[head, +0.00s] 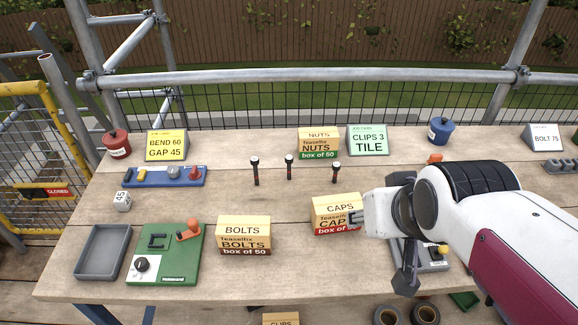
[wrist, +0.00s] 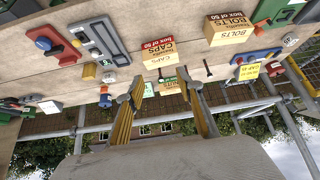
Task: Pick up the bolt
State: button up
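Three dark bolts stand upright on the wooden bench in the head view: a left bolt (head: 255,171) with a pale top, a middle bolt (head: 289,167) with a greenish band, and a right bolt (head: 335,173) with a reddish band. A dark upright bolt (wrist: 208,70) also shows in the wrist view, which is turned upside down. My gripper (head: 382,250) is above the right half of the bench, to the right of the bolts and apart from them. In the wrist view its fingers (wrist: 162,88) are spread with nothing held between them.
The caps box (head: 338,215) is just left of my gripper, and the bolts box (head: 243,236) is farther left. The nuts box (head: 318,143) and a green card (head: 367,140) stand behind the bolts. A grey tray (head: 102,252) lies at the left.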

jog(key=w+a+f+n+t+y, duration=0.15)
jog(key=w+a+f, duration=0.35)
jog(key=w, duration=0.8)
jog(key=w+a+f+m+t, duration=0.1)
jog(key=w+a+f+t, duration=0.35)
jog(key=w, duration=0.95)
send_near(290, 164)
jog(key=w, duration=0.3)
jog(key=shift+a+f+n+y, duration=0.15)
jog(key=shift+a+f+n, duration=0.15)
jog(key=shift+f, duration=0.2)
jog(key=shift+a+f+n+y, duration=0.1)
jog(key=shift+a+f+n, duration=0.15)
jog(key=shift+f, duration=0.2)
jog(key=shift+x, duration=1.25)
jog(key=shift+w, duration=0.1)
jog(key=shift+w+d+f, duration=0.1)
jog(key=shift+w+f, duration=0.1)
jog(key=shift+w, duration=0.55)
jog(key=shift+w+d+f, duration=0.1)
jog(key=shift+w+f, duration=0.1)
jog(key=shift+w, duration=0.55)
jog(key=shift+x, duration=1.05)
